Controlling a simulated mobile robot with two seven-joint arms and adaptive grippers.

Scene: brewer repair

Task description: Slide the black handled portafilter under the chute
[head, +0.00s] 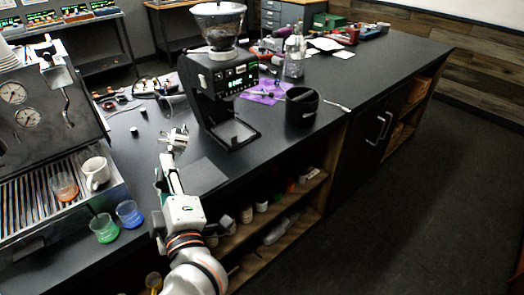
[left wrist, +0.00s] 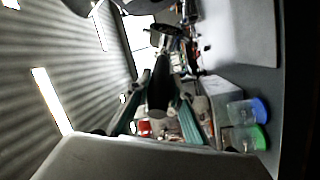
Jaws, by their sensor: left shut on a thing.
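My left gripper (head: 168,163) is shut on the black handle (left wrist: 158,96) of the portafilter, seen between the two fingers in the left wrist view. The portafilter's metal head (head: 178,138) points away from the gripper, above the counter and to the left of the grinder. The black grinder (head: 207,88) has a clear hopper of beans on top and a lit green display. The portafilter is apart from the grinder, outside the space above its base tray (head: 232,133). The chute itself is hard to make out. My right gripper is out of view.
A black knock bin (head: 301,107) stands right of the grinder beside a purple cloth (head: 262,97). A grey mat (head: 204,176) lies in front of the grinder.

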